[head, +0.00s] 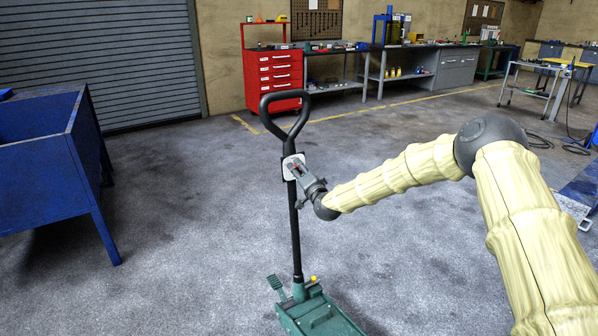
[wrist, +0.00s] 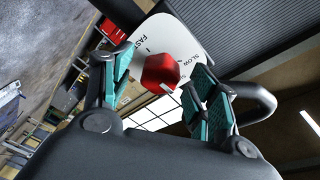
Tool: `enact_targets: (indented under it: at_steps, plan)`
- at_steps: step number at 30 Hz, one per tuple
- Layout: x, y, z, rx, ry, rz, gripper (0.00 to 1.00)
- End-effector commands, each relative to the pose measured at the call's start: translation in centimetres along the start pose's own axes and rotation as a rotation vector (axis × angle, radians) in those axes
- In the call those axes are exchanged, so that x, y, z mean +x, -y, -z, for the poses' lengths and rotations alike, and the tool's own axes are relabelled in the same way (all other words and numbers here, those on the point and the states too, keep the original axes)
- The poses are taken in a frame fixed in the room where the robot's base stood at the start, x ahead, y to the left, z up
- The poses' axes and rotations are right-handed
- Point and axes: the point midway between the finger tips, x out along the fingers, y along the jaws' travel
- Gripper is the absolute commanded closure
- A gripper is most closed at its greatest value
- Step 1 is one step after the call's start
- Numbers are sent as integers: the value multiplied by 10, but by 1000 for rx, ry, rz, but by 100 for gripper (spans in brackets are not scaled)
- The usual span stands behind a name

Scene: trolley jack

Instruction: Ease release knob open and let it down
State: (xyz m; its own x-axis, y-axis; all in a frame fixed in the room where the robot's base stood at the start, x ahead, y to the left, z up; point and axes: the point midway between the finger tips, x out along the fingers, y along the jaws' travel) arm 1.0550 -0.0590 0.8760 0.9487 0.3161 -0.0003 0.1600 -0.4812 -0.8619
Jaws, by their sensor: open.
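The trolley jack (head: 318,312) stands on the floor at the bottom middle of the head view, with its black handle (head: 295,235) upright and a loop grip on top. A white plate (head: 286,172) sits on the handle. In the wrist view the plate (wrist: 192,36) carries the words FAST and SLOW around the red release knob (wrist: 160,71). My gripper (head: 294,166) is at the plate in the head view and largely covers the knob there. In the wrist view my gripper (wrist: 156,88) is open, with a teal-padded finger on each side of the knob. I cannot tell whether either finger touches it.
A blue steel bin on legs (head: 30,180) stands at the left. A red tool chest (head: 275,80) and workbenches (head: 410,70) line the back wall. A grey trolley (head: 535,85) is at the right. The floor around the jack is clear.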

Motion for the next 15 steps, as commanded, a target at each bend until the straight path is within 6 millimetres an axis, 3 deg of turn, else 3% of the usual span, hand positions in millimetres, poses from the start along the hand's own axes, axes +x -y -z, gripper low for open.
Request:
enact_targets:
  at_steps: [6, 15]
  plan:
    - [11, 0, 1, 0, -1, 0, 41]
    - [12, 0, 0, 0, -1, 0, 42]
